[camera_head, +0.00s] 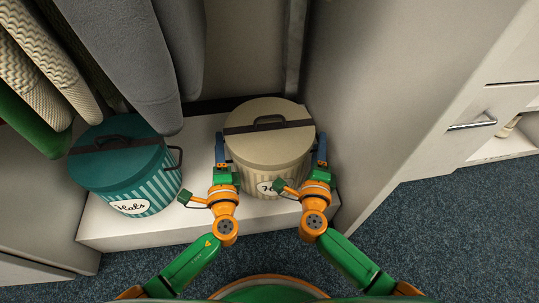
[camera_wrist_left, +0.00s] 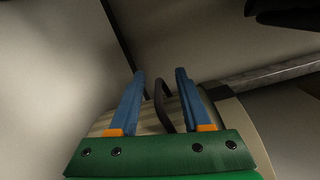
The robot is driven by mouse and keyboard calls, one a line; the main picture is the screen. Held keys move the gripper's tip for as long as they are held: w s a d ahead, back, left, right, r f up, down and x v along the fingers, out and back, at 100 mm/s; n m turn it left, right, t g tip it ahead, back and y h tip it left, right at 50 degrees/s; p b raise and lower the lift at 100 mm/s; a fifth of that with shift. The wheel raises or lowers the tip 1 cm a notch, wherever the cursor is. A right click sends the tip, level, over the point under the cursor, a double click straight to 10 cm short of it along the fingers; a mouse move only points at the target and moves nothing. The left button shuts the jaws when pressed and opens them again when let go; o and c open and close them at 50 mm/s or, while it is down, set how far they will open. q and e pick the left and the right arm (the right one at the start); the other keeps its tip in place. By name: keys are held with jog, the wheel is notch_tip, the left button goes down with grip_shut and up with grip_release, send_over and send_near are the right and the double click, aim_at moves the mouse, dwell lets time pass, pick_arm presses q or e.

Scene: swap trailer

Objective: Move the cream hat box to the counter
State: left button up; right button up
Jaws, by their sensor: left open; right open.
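The cream hat box (camera_head: 268,145), with a lid, a dark strap and a dark top handle, stands upright on a white shelf (camera_head: 120,228) in an alcove. My left gripper (camera_head: 220,150) is at its left side, open. In the left wrist view its two blue fingers stand on either side of the box's dark side handle (camera_wrist_left: 162,106), and I cannot tell if they touch it. My right gripper (camera_head: 321,150) is at the box's right side, open; its grip area is partly hidden. I cannot identify the counter in these views.
A teal striped hat box (camera_head: 125,175) stands left on the same shelf. Hanging clothes (camera_head: 135,50) fill the upper left. A wall panel (camera_head: 375,110) rises close on the right. Beyond it is a white unit with a metal handle (camera_head: 472,125). Blue carpet (camera_head: 440,235) is open at lower right.

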pick_arm(q)
grip_shut()
pick_arm(e)
grip_shut()
pick_arm(q)
jog(key=shift+s, duration=0.1)
dwell(1.0)
pick_arm(e)
jog(key=shift+r, duration=0.15)
